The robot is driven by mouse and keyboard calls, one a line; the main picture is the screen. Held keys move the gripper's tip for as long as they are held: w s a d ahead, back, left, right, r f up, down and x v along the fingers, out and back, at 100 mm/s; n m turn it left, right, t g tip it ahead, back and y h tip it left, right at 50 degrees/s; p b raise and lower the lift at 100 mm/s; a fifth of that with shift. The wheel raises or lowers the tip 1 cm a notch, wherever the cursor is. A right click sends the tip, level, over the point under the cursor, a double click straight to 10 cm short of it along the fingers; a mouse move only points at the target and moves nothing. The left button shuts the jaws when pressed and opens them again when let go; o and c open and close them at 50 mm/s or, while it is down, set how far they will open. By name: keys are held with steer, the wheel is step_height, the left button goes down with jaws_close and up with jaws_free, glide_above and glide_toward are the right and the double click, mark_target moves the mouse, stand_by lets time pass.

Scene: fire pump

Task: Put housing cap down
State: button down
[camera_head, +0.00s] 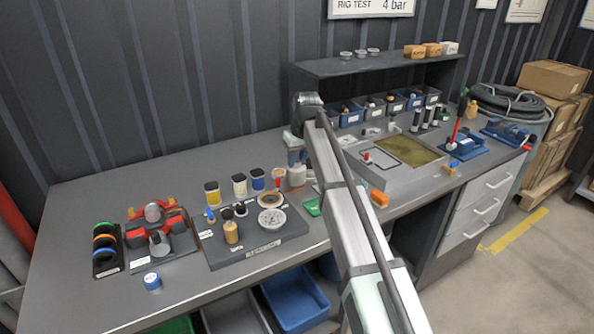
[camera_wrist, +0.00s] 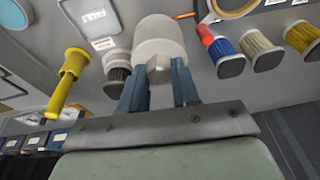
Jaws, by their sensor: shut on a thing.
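The housing cap (camera_wrist: 158,38) is a pale grey-white cylinder with a hex boss. My gripper (camera_wrist: 157,72) is shut on it, with one blue finger on each side of the boss. In the head view the cap (camera_head: 296,178) hangs below my gripper (camera_head: 296,158), near the back right of the grey labelled parts board (camera_head: 252,253). Whether the cap touches the surface below cannot be told. A round grey perforated part (camera_head: 272,220) and a ring-shaped part (camera_head: 270,199) sit on the board, left of the cap.
A red clamp fixture (camera_head: 157,228) is to the left. A yellow-handled tool (camera_wrist: 66,82) is close by in the wrist view.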

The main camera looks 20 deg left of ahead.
mark_target(297, 167)
steer(key=shift+f, duration=2)
steer(key=shift+f, duration=0.1)
steer(key=c, duration=0.8)
jaws_free()
steer(key=v, duration=1.2)
